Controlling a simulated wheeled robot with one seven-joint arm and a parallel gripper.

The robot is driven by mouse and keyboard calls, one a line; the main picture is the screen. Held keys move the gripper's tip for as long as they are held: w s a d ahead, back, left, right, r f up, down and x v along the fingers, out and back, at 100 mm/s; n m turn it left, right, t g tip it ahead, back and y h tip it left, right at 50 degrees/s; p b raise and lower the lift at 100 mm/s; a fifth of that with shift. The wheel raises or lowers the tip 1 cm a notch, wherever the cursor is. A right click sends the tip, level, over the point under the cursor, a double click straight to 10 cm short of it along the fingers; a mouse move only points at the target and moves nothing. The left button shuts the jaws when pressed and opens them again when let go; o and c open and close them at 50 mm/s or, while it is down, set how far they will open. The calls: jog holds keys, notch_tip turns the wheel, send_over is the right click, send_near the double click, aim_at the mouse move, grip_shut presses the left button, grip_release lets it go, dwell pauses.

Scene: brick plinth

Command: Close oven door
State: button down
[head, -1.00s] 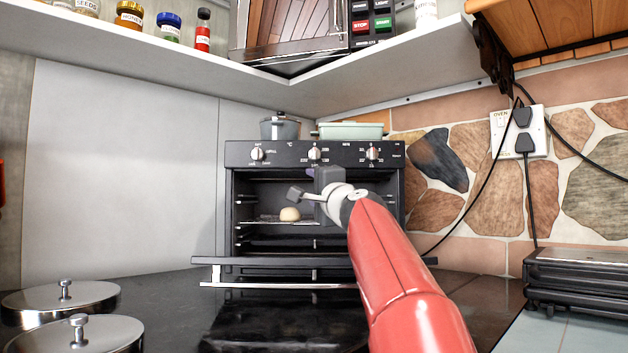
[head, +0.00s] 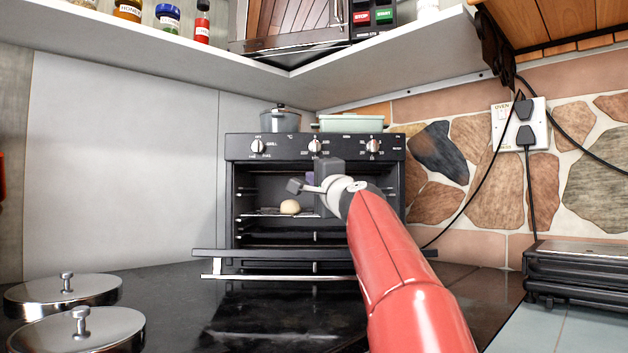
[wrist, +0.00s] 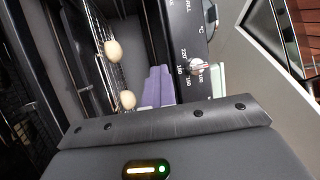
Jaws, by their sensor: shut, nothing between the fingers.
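The black oven (head: 315,147) stands in the corner with three knobs along its top panel. Its door (head: 315,267) is open, swung down low at the front, with a silver handle bar (head: 285,277) along its edge. My gripper (head: 311,181) is in front of the oven opening, above the lowered door and apart from it. In the wrist view its shut purple fingers (wrist: 158,86) point toward the oven, empty. A pale round item (head: 290,207) sits on the oven rack; the wrist view shows two such items (wrist: 113,50). My arm hides the door's right part.
Two round metal lids (head: 66,287) lie on the counter at the left. A black appliance (head: 575,275) stands at the right. A grey pot (head: 280,121) and a pale green dish (head: 350,124) are on top of the oven. Black cables hang from the wall socket (head: 520,128).

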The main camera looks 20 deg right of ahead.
dwell(0.9)
jog(key=c, duration=1.2)
grip_release()
jog(key=shift+c, duration=0.2)
jog(key=b+v, duration=0.3)
jog(key=v, duration=0.5)
jog(key=shift+b, duration=0.35)
jog(key=shift+w, duration=0.1)
